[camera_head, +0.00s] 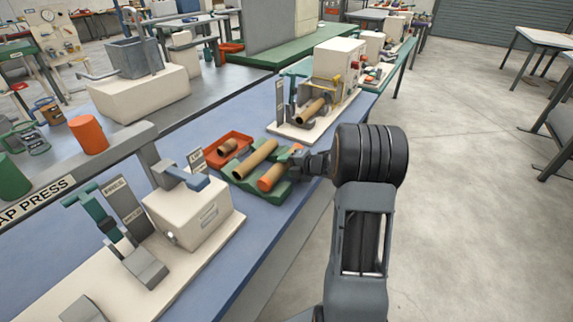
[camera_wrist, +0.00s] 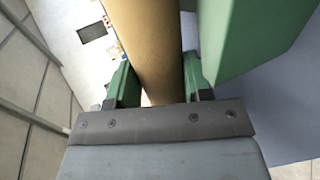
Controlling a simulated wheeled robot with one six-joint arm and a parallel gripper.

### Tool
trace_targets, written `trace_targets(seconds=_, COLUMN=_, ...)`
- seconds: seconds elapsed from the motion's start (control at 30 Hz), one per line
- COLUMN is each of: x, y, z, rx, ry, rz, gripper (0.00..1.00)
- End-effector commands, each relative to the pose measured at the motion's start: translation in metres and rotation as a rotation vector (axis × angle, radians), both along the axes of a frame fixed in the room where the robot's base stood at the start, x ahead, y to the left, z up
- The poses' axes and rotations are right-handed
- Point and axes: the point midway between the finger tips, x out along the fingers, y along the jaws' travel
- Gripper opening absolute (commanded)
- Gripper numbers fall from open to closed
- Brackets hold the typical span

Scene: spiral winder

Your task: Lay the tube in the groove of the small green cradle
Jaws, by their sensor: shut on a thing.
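A tan tube with an orange near end (camera_head: 268,183) is at the front right of the green cradle piece (camera_head: 240,184) on the blue bench. My gripper (camera_head: 297,163) reaches in from the right and is shut around this tube. In the wrist view the tube (camera_wrist: 150,45) runs away between my two fingers, with green parts close on both sides and a larger green block (camera_wrist: 250,35) at the right. A second tan tube (camera_head: 255,159) lies parallel behind it on green supports. I cannot tell whether the held tube touches the green groove or is just above it.
A red tray (camera_head: 240,136) with a short brown piece stands behind the tubes. A cream machine (camera_head: 195,212) with a blue lever is at the left front. Another station (camera_head: 300,128) holding a tube is at the back.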

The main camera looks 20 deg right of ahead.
Motion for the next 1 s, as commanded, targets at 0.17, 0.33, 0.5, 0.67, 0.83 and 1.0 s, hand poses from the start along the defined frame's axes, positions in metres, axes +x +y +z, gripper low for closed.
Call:
trace_targets(seconds=0.17, x=0.000, y=0.000, z=0.000, rx=0.000, ry=0.000, rz=0.000, gripper=0.23)
trace_targets(seconds=0.33, x=0.000, y=0.000, z=0.000, rx=0.000, ry=0.000, rz=0.000, gripper=0.55)
trace_targets(seconds=0.5, x=0.000, y=0.000, z=0.000, rx=0.000, ry=0.000, rz=0.000, gripper=0.71)
trace_targets(seconds=0.67, x=0.000, y=0.000, z=0.000, rx=0.000, ry=0.000, rz=0.000, gripper=0.76)
trace_targets(seconds=0.83, x=-0.002, y=-0.001, z=0.001, rx=0.000, ry=0.000, rz=-0.001, gripper=0.76)
trace_targets(seconds=1.0, x=-0.016, y=-0.012, z=0.009, rx=-0.001, ry=-0.002, rz=-0.004, gripper=0.76)
